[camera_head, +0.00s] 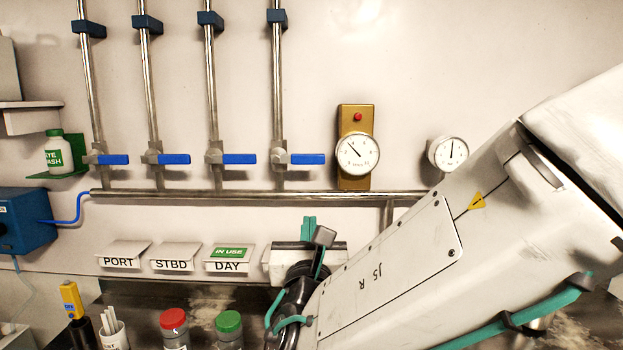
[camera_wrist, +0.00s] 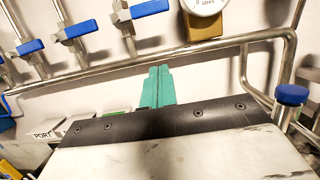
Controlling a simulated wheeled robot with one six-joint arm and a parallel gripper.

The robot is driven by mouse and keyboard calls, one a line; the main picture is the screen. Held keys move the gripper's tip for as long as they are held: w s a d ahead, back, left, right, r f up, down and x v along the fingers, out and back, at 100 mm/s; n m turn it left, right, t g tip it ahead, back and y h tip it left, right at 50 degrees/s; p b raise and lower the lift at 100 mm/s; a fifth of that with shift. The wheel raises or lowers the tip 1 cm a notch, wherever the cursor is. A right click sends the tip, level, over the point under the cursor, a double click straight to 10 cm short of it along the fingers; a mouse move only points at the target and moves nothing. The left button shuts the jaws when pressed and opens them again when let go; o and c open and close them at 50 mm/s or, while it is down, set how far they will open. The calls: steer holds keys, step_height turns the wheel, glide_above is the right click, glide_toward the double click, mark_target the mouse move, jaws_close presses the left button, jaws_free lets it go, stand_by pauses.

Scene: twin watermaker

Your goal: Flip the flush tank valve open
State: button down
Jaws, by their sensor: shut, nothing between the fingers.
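Several valves with blue lever handles sit in a row on vertical steel pipes. All levers lie horizontal, pointing right, across their pipes. The rightmost lever (camera_head: 305,159) is above my gripper (camera_head: 309,228); it also shows in the wrist view (camera_wrist: 149,8). Cards below read PORT (camera_head: 118,261), STBD (camera_head: 175,264) and DAY (camera_head: 228,266). No flush label is readable; my gripper covers the spot under the rightmost valve. My gripper's teal fingers, also seen in the wrist view (camera_wrist: 158,86), are shut and empty, pointing at the wall below the pipes, apart from any lever.
A horizontal pipe (camera_head: 250,196) runs below the valves. A gauge on a brass plate (camera_head: 357,152) and a round gauge (camera_head: 448,154) are to the right. Red-lidded (camera_head: 174,320) and green-lidded (camera_head: 229,323) jars stand on the bench. A blue-capped object (camera_wrist: 291,95) stands at right in the wrist view.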

mark_target(298, 159)
steer(key=w+r, duration=0.6)
steer(key=w, duration=0.3)
steer(key=shift+w+d+r, duration=0.25)
steer(key=shift+w, duration=0.15)
stand_by(0.4)
